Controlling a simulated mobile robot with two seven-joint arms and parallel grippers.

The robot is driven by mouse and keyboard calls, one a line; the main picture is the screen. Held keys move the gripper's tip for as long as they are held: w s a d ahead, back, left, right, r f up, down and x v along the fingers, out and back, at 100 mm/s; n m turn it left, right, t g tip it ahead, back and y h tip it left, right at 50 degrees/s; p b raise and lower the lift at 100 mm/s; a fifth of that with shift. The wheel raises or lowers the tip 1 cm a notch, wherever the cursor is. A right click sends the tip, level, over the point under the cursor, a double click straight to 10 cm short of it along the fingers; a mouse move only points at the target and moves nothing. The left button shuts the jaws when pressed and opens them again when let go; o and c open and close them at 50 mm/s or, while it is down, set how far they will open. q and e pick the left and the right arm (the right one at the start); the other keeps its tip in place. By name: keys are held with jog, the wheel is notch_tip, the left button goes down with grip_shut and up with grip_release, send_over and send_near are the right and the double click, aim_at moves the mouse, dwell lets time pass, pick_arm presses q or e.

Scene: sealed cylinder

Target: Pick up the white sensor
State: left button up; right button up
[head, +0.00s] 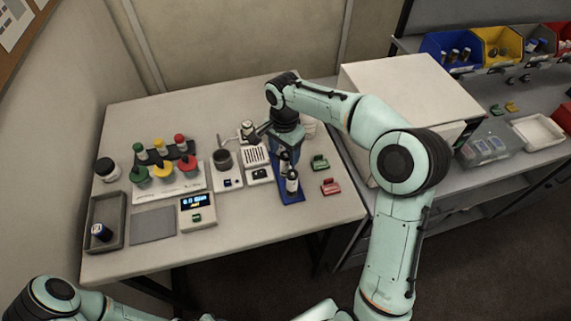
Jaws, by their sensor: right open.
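My right gripper (286,160) reaches down from above over the blue tray (291,197) at the table's right part. It is open. A small white cylinder with dark bands (292,182) stands on that tray just below the fingers. It may be the white sensor, but it is too small to be sure. Whether the fingers touch it cannot be told, as the gripper partly covers this spot. Another white, dark-topped piece (248,128) shows left of the gripper. Only a link of my left arm shows at the lower left; its gripper is out of view.
Left of the tray are a white vented device (256,156), a dark round cup (222,160) and a scale with a lit display (197,208). Green (320,162) and red (330,186) clips lie to the right. The table's front right is clear.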

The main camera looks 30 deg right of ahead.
aim_at(285, 162)
jog(key=f, duration=0.5)
jog(key=shift+s, duration=0.2)
grip_shut()
pick_arm(q)
jog(key=shift+w+r+p, duration=0.95)
jog(key=shift+w+r, duration=0.35)
jog(key=shift+w, duration=0.05)
pick_arm(e)
notch_tip(285, 162, up, 20)
